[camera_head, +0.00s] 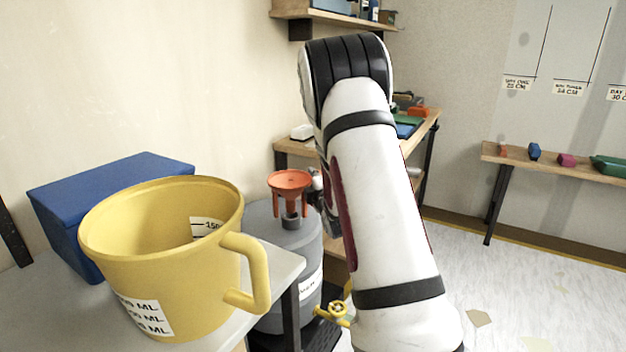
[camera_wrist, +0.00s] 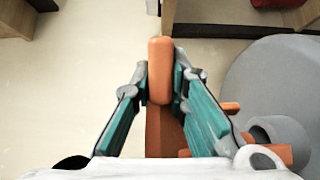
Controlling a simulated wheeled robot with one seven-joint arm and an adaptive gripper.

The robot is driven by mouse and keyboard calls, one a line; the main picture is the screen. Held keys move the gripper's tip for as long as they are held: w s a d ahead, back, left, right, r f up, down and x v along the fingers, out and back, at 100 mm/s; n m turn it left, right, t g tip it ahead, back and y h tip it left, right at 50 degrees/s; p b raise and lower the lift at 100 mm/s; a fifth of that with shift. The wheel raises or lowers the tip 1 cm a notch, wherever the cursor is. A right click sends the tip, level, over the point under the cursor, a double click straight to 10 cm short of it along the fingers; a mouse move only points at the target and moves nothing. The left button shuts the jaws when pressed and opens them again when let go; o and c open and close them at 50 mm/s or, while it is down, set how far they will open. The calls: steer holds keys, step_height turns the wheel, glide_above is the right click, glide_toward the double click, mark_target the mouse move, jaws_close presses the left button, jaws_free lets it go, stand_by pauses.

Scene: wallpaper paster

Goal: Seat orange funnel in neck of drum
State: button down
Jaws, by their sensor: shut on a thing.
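The orange funnel (camera_head: 290,180) is upright above the grey drum (camera_head: 268,235) in the head view, its legs pointing down around the dark neck (camera_head: 291,222). My gripper (camera_wrist: 160,82) is shut on an orange part of the funnel (camera_wrist: 159,62), between its teal pads, in the wrist view. There the drum (camera_wrist: 262,75) lies to the right, with its round neck (camera_wrist: 280,135) beside the orange legs. In the head view my gripper is mostly hidden behind my arm. I cannot tell whether the spout is inside the neck.
A large yellow measuring jug (camera_head: 165,270) and a blue box (camera_head: 110,205) stand on the grey table (camera_head: 275,265) at left front. A yellow tap (camera_head: 333,312) shows low by the drum. A wooden bench (camera_head: 432,125) stands behind my arm. Floor at right is open.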

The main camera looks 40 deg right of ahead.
steer(key=shift+f+b, duration=2.05)
steer(key=shift+b, duration=0.4)
steer(key=c, duration=1.5)
jaws_free()
steer(key=shift+s, duration=0.1)
steer(key=v, duration=1.2)
